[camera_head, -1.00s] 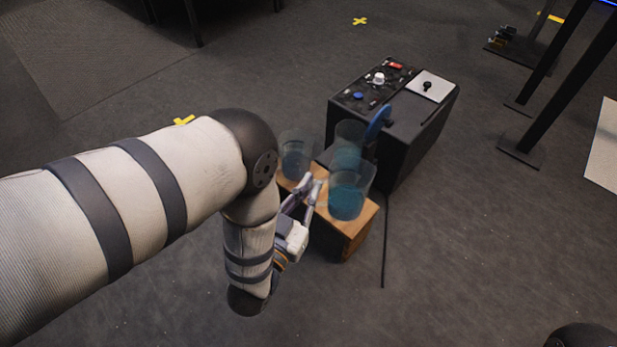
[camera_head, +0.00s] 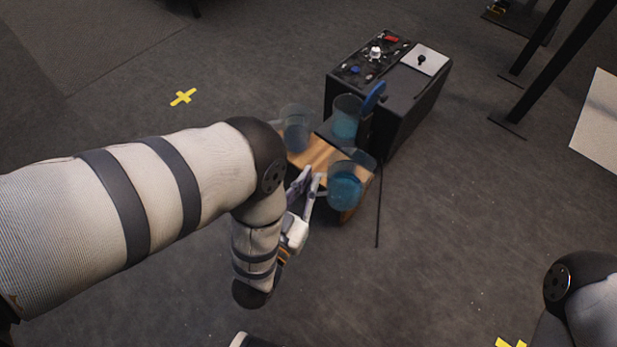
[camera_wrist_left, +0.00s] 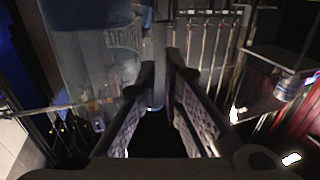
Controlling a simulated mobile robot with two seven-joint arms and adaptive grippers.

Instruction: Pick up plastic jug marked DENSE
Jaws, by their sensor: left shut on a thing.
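Three clear jugs with blue liquid show in the head view. My left gripper (camera_head: 311,182) is shut on the handle side of the front jug (camera_head: 345,190), which overlaps the right end of the wooden box (camera_head: 312,152). This jug looks slightly tilted; I cannot tell how far it is clear of the box. A second jug (camera_head: 346,122) stands behind it and a third (camera_head: 296,132) at the left. In the left wrist view, a clear jug (camera_wrist_left: 95,55) with faint, blurred lettering is left of the fingers. My right gripper is out of view.
A black console (camera_head: 400,95) with knobs and a blue lever (camera_head: 374,96) stands behind the jugs. A dark cable (camera_head: 379,215) lies to the right. Black stand legs (camera_head: 560,70) rise at the upper right. The floor in front is clear.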

